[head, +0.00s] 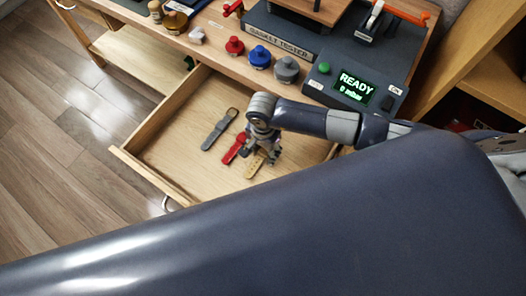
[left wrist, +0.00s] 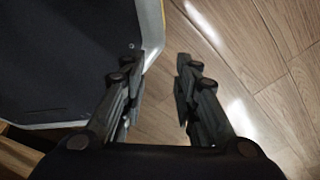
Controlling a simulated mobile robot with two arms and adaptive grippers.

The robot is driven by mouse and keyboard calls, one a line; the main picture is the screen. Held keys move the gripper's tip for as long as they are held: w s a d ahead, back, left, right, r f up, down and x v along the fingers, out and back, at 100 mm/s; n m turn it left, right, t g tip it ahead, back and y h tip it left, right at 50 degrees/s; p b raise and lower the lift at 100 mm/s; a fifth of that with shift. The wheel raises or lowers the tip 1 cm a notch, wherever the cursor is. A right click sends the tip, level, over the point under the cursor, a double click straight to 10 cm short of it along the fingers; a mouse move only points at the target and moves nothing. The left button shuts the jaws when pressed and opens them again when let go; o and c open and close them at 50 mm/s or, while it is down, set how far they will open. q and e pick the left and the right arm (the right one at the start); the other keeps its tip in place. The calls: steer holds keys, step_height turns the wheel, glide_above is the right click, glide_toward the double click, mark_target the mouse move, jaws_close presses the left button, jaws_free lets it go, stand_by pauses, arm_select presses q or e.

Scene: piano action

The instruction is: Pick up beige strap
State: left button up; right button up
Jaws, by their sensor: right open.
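The beige strap (head: 256,165) lies in the open drawer (head: 163,152), at the right end of a row of straps. Its upper part is hidden by my right gripper (head: 262,156), which is over it in the head view. That gripper is open; whether its fingers touch the strap is too small to tell. A red strap (head: 235,150) lies just left of it, and a grey strap (head: 219,129) lies further left. My left gripper (left wrist: 158,75) shows in the left wrist view, open and empty, with wooden floor behind it.
The desk above the drawer holds red (head: 235,46), blue (head: 260,57) and grey (head: 286,69) knobbed pieces and a tester box (head: 356,90) reading READY. The drawer's left part is bare. Shelving (head: 462,62) stands at the right.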

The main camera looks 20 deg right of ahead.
mark_target(263, 152)
steer(key=shift+c, duration=0.7)
steer(key=c, duration=1)
arm_select(q)
steer(key=shift+s+a+f, duration=0.1)
steer(key=shift+s, duration=0.9)
arm_select(e)
steer(key=shift+r, duration=0.15)
